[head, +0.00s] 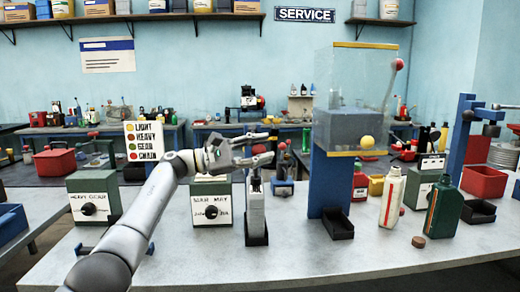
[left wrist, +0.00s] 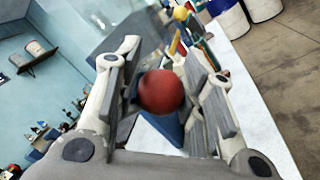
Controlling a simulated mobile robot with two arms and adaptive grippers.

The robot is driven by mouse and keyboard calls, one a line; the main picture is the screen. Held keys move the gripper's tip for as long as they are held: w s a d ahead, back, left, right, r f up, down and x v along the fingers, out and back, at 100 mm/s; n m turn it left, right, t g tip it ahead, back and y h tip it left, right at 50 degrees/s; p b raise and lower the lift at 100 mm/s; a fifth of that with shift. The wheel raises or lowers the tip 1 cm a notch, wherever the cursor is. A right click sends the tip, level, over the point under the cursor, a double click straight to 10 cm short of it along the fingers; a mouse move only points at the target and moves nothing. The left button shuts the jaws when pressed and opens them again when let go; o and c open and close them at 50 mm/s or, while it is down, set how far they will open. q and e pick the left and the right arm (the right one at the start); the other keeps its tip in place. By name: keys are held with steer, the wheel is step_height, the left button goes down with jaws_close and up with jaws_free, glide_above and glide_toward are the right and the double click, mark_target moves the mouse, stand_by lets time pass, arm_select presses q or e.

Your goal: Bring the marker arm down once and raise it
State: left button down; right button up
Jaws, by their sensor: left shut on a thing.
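My left gripper (head: 268,147) comes in from the left in the head view. In the head view a pale container (head: 256,215) stands upright on a black base just below the gripper. My right gripper is not in view.
A green-grey box with a dial (head: 211,212) stands left of the pale container, and another (head: 93,200) farther left. A blue stand (head: 330,185) carries a clear tank right of it. A white bottle (head: 391,196) and a green can (head: 444,208) stand farther right.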

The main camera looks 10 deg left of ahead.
arm_select(q)
steer(key=shift+w+a+f, duration=0.1)
steer(key=shift+a+f, duration=0.05)
steer(key=shift+f, duration=0.55)
steer(key=c, duration=1)
jaws_free()
steer(key=shift+c, duration=0.2)
steer(key=shift+o, duration=0.3)
steer(key=shift+w+a+f, duration=0.1)
steer(key=shift+w, duration=0.05)
steer(key=r+v, duration=0.1)
steer(key=v, duration=1)
steer(key=shift+s+a+f, duration=0.25)
steer(key=shift+a, duration=0.15)
